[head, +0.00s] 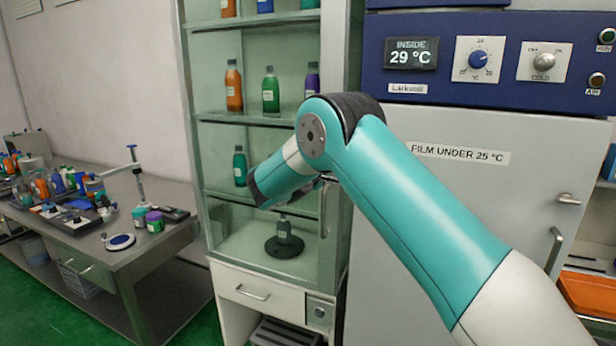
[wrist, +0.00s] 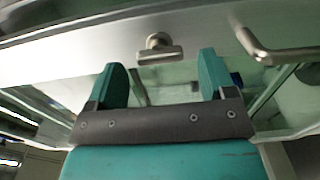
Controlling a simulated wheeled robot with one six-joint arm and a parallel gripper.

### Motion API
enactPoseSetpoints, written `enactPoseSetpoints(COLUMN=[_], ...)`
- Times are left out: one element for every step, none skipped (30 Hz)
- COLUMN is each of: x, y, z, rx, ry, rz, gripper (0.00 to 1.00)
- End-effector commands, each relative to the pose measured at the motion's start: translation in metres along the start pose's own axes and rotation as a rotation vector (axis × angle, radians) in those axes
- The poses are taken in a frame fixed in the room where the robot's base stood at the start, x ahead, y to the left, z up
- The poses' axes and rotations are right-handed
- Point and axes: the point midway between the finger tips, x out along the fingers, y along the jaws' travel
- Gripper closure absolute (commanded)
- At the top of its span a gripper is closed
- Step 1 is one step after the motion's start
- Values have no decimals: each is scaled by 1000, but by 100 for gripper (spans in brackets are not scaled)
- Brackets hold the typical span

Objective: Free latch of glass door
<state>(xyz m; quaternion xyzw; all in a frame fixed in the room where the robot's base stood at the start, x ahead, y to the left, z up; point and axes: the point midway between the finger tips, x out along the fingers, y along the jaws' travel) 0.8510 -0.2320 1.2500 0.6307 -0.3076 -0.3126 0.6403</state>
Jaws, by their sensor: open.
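The glass door (head: 308,228) of the tall cabinet stands in the middle of the head view, with a vertical bar handle (head: 323,208) near its right edge. It looks closed. In the wrist view a pale door rail (wrist: 75,48) crosses the upper part. A small metal T-shaped latch (wrist: 158,48) sits on this rail, and the curved bar handle (wrist: 270,50) is to its right. My gripper (wrist: 162,82) is open and empty, its two teal fingers apart below the latch, one to each side of it.
A cold cabinet (head: 470,220) is on the right. A cluttered bench (head: 150,250) is on the left. Green floor (head: 60,315) shows in front.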

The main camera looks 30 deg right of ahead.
Motion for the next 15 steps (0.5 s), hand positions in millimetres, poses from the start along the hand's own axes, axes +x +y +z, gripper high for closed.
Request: enactPoseSetpoints(x=[-12,-19,-29,-36,-45,-55,-63,-71,-82,-89,-96,-106,-112,-118,-126], y=[-4,-5,-5,-6,-6,-6,-6,-6,-6,-5,-6,-5,-5,-5,-4], z=[-1,-1,-1,-1,-1,-1,-1,0,-1,-1,-1,0,-1,0,0], rx=[-1,-1,-1,-2,-1,-2,-1,-1,-1,-1,-1,0,0,-1,-1], ry=[4,5,5,5,5,5,5,5,5,4,5,4,4,4,3], rz=[1,0,0,0,1,0,0,1,0,1,0,1,0,-1,1], gripper=[23,23,23,23,23,23,23,23,23,23,23,23,23,23,23])
